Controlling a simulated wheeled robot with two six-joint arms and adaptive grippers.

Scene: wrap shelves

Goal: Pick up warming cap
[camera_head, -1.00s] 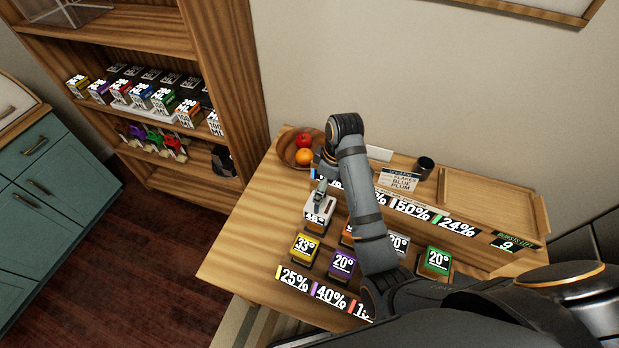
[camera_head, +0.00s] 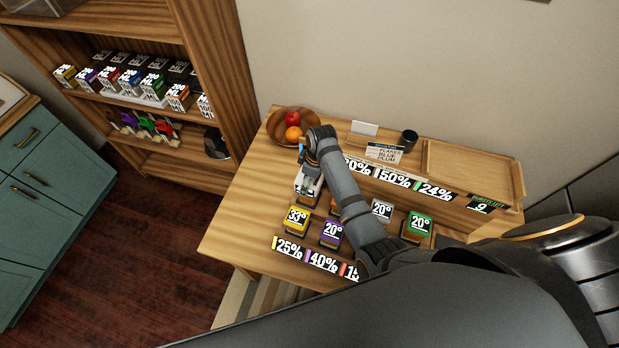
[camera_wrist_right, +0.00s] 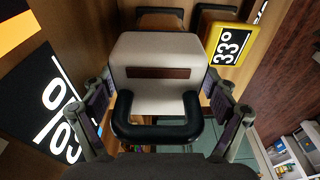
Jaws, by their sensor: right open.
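The warming cap looks to be the pale block with a black U-shaped handle (camera_wrist_right: 155,75) in the right wrist view, with a brown strip across its face. Its handle faces the camera. My right gripper (camera_wrist_right: 162,100) is open, with one finger on each side of the cap; I cannot tell whether they touch it. In the head view, a white block (camera_head: 307,190) at the table's left part is partly hidden under my right gripper (camera_head: 308,170) and arm. My left gripper is not in view.
Yellow 33° (camera_head: 297,218), purple 20° (camera_head: 332,233) and green 20° (camera_head: 418,226) blocks stand on the table near percentage labels. A fruit bowl (camera_head: 275,125), a black cup (camera_head: 409,140) and a wooden tray (camera_head: 470,170) are behind. A stocked shelf (camera_head: 215,80) is at left.

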